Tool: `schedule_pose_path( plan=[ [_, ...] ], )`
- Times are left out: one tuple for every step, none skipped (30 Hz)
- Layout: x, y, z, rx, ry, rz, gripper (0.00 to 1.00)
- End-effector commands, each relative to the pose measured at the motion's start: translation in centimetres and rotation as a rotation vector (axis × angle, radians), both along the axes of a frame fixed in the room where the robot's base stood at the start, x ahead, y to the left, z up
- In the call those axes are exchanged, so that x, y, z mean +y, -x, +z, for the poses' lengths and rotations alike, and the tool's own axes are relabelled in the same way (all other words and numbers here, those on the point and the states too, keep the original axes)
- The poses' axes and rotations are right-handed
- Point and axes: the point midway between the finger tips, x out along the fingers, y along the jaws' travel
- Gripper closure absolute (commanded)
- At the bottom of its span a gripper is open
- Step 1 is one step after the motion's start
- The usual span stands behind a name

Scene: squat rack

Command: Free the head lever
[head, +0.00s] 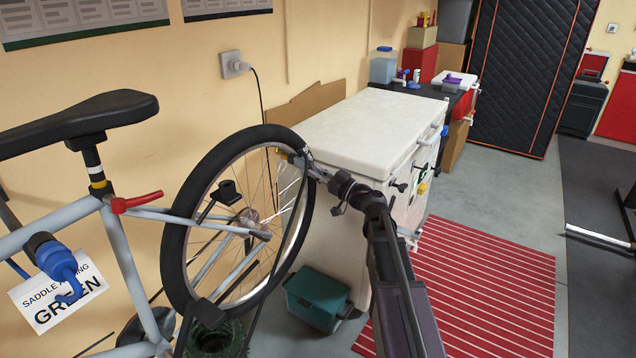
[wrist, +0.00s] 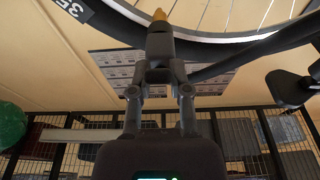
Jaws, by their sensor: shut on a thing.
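My gripper (head: 300,160) is at the right side of the bicycle wheel (head: 185,240), by its rim and tyre. In the wrist view my gripper (wrist: 160,48) has its fingers together on a small orange-tan piece (wrist: 160,16), which pokes out past the fingertips just beside the tyre. Most of this piece is hidden by the fingers. I cannot tell whether it is the head lever. A red lever (head: 137,202) sits on the bicycle frame below the black saddle (head: 80,122), well left of my gripper. A blue clamp-like part (head: 55,262) is lower left.
A white chest (head: 365,130) stands behind and right of my gripper. A teal box (head: 317,300) is on the floor below. A sign reading GREEN (head: 65,298) hangs at lower left. A red striped mat (head: 490,290) and open floor lie to the right.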

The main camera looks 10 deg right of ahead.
Motion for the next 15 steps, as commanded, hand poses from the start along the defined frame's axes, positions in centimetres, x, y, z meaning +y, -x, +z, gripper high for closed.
schedule_pose_path(
  plan=[
    [0.07, -0.12, -0.49, -0.014, -0.013, 0.001, 1.0],
    [0.08, -0.14, -0.47, -0.021, -0.021, 0.001, 1.0],
    [0.1, -0.16, -0.45, -0.031, -0.03, 0.001, 1.0],
    [0.11, -0.17, -0.43, -0.036, -0.037, 0.001, 1.0],
    [0.13, -0.19, -0.4, -0.043, -0.042, 0.001, 1.0],
    [0.14, -0.2, -0.39, -0.05, -0.048, 0.0, 1.0],
    [0.15, -0.21, -0.37, -0.053, -0.053, 0.001, 1.0],
    [0.16, -0.21, -0.34, -0.057, -0.057, 0.001, 1.0],
    [0.17, -0.21, -0.3, -0.061, -0.061, 0.001, 1.0],
    [0.18, -0.22, -0.29, -0.063, -0.063, 0.001, 1.0],
    [0.18, -0.22, -0.27, -0.065, -0.065, 0.001, 1.0],
    [0.19, -0.22, -0.25, -0.067, -0.067, 0.0, 1.0],
    [0.19, -0.22, -0.23, -0.068, -0.068, 0.0, 1.0],
    [0.2, -0.22, -0.21, -0.069, -0.068, 0.0, 1.0],
    [0.19, -0.22, -0.19, -0.069, -0.069, 0.0, 1.0]
  ],
)
